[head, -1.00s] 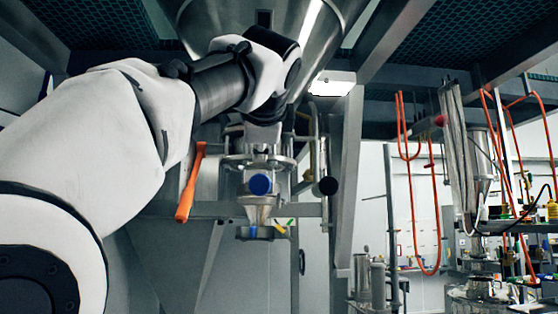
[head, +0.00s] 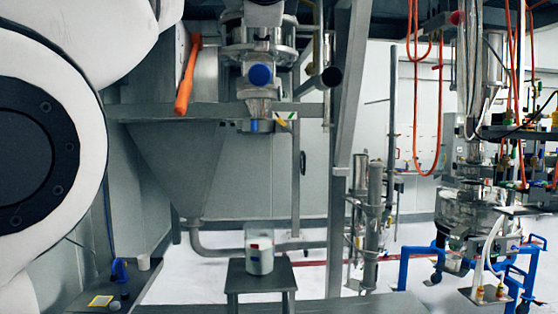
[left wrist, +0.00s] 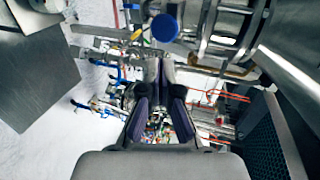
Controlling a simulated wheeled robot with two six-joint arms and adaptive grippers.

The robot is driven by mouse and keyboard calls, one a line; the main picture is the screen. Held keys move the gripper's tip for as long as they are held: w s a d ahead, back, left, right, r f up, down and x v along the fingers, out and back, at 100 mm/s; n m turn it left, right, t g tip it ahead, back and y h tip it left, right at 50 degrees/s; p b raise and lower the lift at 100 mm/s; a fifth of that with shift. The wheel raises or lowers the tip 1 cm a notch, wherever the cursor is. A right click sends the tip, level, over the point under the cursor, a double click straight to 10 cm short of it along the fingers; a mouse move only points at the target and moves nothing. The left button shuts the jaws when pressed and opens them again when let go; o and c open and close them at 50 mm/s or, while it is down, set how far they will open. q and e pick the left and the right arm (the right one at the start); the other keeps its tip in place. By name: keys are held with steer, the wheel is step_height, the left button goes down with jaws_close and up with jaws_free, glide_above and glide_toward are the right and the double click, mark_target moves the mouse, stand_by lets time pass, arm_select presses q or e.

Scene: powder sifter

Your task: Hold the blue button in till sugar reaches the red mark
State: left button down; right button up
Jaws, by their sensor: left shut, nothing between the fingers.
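The blue button (head: 260,74) is a round disc on the front of the metal sifter outlet, high in the head view. It also shows near the top of the left wrist view (left wrist: 165,27). A pale jar (head: 260,262) with a small red mark (head: 255,246) stands upright below the outlet; I cannot make out sugar in it. My left gripper (left wrist: 158,65) is shut and empty in the left wrist view, its tips pointing toward the button's side of the picture; I cannot tell the gap.
The jar stands on a small grey stool (head: 262,283). An orange handle (head: 187,80) hangs left of the outlet, and a black knob (head: 331,77) sits to its right. A grey post (head: 345,150) rises right of the stool. Blue-framed equipment (head: 402,270) stands at the right.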

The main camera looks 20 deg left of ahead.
arm_select(q)
steer(key=m, duration=0.1)
steer(key=m+t+h+b, duration=0.5)
steer(key=m+h+b, duration=0.3)
steer(key=h+b, duration=0.5)
glide_toward(265, 76)
steer(key=shift+y, duration=0.5)
steer(key=p+x, duration=0.1)
steer(key=p, duration=0.3)
steer(key=p+x, duration=0.2)
steer(key=p, duration=0.1)
steer(key=d+p+x, duration=0.1)
steer(key=p+x, duration=0.1)
steer(key=p, duration=0.2)
steer(key=shift+r+p, duration=0.35)
steer(key=shift+r, duration=0.05)
steer(key=shift+w+a+f, duration=0.1)
steer(key=shift+w+a, duration=0.05)
steer(key=shift+w, duration=0.15)
steer(key=shift+w+f, duration=0.15)
steer(key=shift+w, duration=0.1)
